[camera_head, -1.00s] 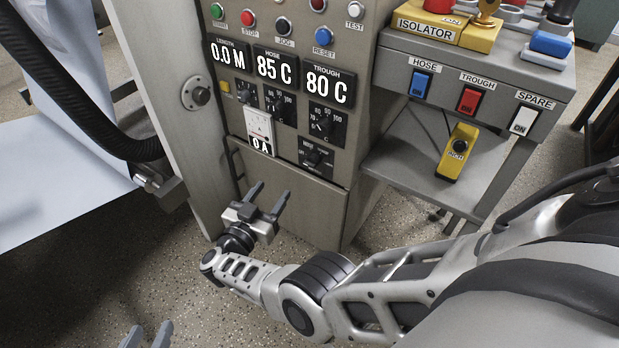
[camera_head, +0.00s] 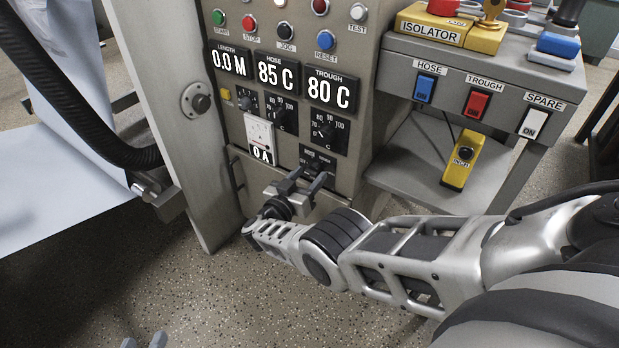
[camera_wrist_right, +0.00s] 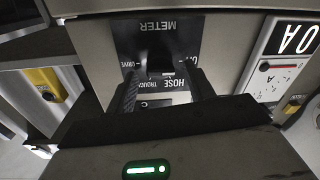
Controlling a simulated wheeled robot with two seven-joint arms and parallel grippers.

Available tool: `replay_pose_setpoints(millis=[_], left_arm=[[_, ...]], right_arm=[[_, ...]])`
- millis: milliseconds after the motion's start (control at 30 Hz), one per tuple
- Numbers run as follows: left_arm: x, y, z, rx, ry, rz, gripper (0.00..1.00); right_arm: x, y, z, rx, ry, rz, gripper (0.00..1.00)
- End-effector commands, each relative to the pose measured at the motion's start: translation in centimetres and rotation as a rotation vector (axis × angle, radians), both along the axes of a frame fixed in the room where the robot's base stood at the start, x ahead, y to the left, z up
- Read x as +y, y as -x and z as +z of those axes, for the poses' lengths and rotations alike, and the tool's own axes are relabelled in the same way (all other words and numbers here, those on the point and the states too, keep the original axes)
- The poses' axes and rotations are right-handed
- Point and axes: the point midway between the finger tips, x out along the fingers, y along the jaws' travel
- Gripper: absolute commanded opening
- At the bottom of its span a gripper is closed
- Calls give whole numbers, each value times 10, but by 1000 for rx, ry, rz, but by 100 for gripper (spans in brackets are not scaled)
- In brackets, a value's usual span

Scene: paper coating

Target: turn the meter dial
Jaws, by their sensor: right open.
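The meter dial (camera_head: 316,163) is a dark knob on a small black plate low on the machine panel. In the right wrist view the dial (camera_wrist_right: 156,45) appears upside down under the word METER, with DRIVE, HOSE and TROUGH marks around it. My right gripper (camera_head: 308,178) is open in front of the plate, its fingers pointing at the panel. In the right wrist view its dark fingers (camera_wrist_right: 166,92) are spread, and the dial is between and beyond them; contact cannot be told. Only the fingertips of my left gripper (camera_head: 144,342) show at the bottom edge, apart.
A white gauge (camera_head: 259,133) reading 0 A sits left of the dial. Other knobs (camera_head: 326,128) and the digital displays (camera_head: 274,72) are above. A switch box (camera_head: 425,88) and a yellow INCH control (camera_head: 463,158) are to the right. Open floor lies below.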

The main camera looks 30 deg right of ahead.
Motion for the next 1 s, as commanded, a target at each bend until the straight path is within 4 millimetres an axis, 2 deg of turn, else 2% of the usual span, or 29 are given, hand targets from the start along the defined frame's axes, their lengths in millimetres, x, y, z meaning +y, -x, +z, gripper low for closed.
replay_pose_setpoints(millis=[167, 433, 467, 600, 1000], left_arm=[[-2, -1, 7, -30, 16, -1, 36], [-3, 2, 7, -29, 13, -10, 36], [-3, 2, 7, -28, 13, -11, 36], [-3, 2, 6, -27, 10, -11, 36], [-2, 2, 4, -27, 10, -9, 36]], right_arm=[[-11, -5, -1, 1, 0, 0, 53], [-12, -6, 0, 0, -1, 0, 53], [-12, -6, 0, 1, -1, 1, 50], [-12, -5, 0, 0, -1, 0, 12], [-12, -4, -1, -43, -18, -2, 11]])
